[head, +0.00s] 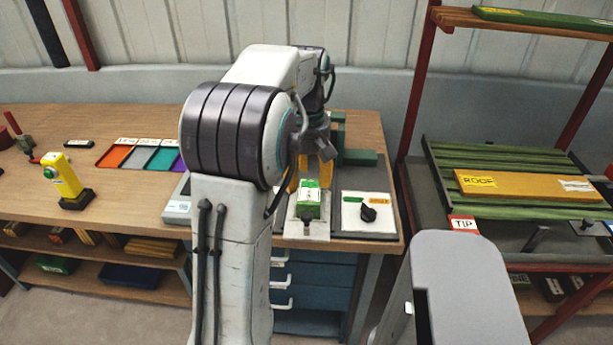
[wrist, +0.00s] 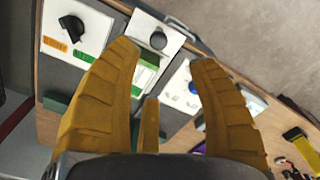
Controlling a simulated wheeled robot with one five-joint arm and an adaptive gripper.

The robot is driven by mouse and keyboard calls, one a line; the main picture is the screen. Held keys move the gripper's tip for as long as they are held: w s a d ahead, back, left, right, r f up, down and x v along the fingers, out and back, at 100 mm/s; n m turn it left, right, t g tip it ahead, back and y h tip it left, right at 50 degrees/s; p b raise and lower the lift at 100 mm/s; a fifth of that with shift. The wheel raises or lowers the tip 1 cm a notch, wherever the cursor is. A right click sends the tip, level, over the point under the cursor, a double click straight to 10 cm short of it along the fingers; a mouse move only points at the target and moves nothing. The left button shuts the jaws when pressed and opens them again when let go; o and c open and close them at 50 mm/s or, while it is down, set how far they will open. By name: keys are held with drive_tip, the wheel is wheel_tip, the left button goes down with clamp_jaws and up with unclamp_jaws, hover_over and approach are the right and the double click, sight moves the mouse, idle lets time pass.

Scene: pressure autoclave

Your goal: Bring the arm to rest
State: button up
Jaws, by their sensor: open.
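My arm rises through the middle of the head view and bends down toward the right end of the wooden bench. My gripper (head: 308,187) points down there, with yellow fingers on either side of a green and white block (head: 308,202) as seen from the head. In the wrist view my gripper (wrist: 165,55) has its fingers spread wide, with nothing held between them. The green and white block (wrist: 147,76) shows there, partly hidden behind the left finger. I cannot tell whether any finger touches it.
A white panel (head: 367,222) with a black knob is right of the block. A grey device (head: 178,209) is to its left. Coloured trays (head: 115,156) and a yellow device (head: 64,178) stand farther left on the bench (head: 130,215). A red-framed rack (head: 408,105) stands at right.

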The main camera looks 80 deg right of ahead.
idle(0.6)
wheel_tip(320, 180, down, 6)
drive_tip(key=a+m, duration=0.3)
drive_tip(key=m, duration=0.5)
drive_tip(key=w+a, duration=0.7)
drive_tip(key=a, duration=0.1)
drive_tip(key=w+a+r+n+t, duration=0.1)
drive_tip(key=w+a+n, duration=0.3)
drive_tip(key=a, duration=0.5)
drive_tip(key=w+a+r+n+t, duration=0.1)
drive_tip(key=w+a+n, duration=0.4)
drive_tip(key=a, duration=0.5)
drive_tip(key=w+a+r+n+t, duration=0.1)
drive_tip(key=w+a+n, duration=0.4)
drive_tip(key=a+n, duration=0.2)
drive_tip(key=shift+a+r+t, duration=0.3)
drive_tip(key=shift+a+r, duration=0.1)
drive_tip(key=shift+a, duration=1)
